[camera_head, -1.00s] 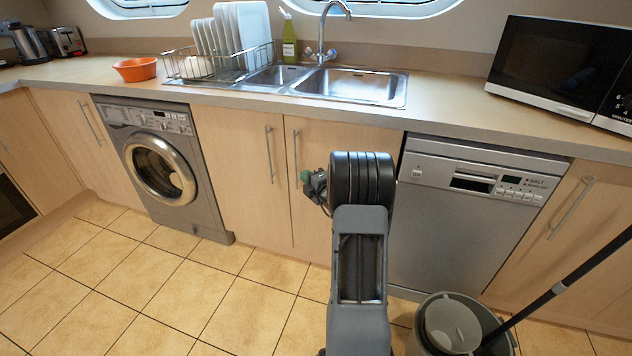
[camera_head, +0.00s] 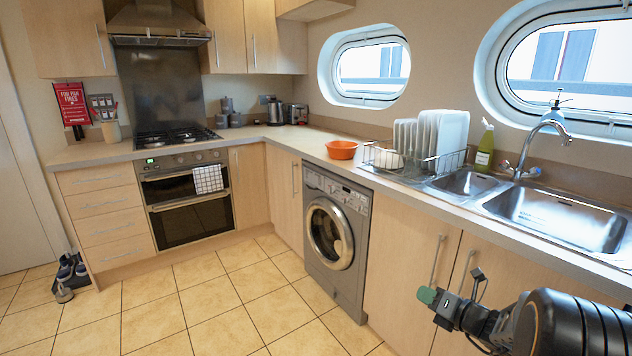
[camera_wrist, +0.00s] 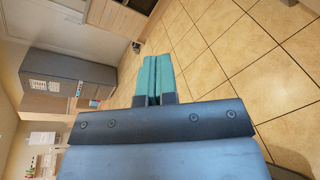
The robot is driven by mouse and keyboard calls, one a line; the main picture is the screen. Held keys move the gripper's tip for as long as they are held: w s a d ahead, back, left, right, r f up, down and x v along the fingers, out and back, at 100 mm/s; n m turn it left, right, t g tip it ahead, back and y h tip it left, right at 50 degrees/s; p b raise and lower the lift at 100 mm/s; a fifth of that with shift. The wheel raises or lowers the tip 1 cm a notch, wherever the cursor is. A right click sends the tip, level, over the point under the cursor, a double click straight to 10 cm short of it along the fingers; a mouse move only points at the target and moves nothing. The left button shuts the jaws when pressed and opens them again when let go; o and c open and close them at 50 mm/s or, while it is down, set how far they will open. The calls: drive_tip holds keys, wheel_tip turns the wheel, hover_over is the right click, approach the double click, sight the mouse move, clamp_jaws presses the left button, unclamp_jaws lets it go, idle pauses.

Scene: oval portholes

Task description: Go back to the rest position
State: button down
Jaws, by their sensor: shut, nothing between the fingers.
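My gripper (camera_head: 427,296) shows at the lower right of the head view, in front of the cupboard doors below the sink. Its green fingertips point left and nothing is between them. In the wrist view the two green fingers (camera_wrist: 153,75) lie side by side, shut and empty, over the tiled floor. My dark arm reaches in from the bottom right corner of the head view.
The washing machine (camera_head: 334,239) stands in the counter row left of my gripper. An oven (camera_head: 187,203) is at the back left. The tiled floor (camera_head: 215,305) in the middle is clear.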

drive_tip(key=s+a+r+n+g+p, duration=0.8)
drive_tip(key=s+a+r+n, duration=0.4)
drive_tip(key=n, duration=0.6)
drive_tip(key=s+r+n+g+h+p, duration=0.1)
drive_tip(key=s+r+n+h+p, duration=0.6)
drive_tip(key=n, duration=1.3)
wheel_tip(320, 180, up, 2)
drive_tip(key=shift+s+r+g+h+p, duration=0.1)
drive_tip(key=shift+s+g+h+p, duration=0.25)
drive_tip(key=shift+s+p, duration=0.65)
drive_tip(key=shift+w, duration=0.25)
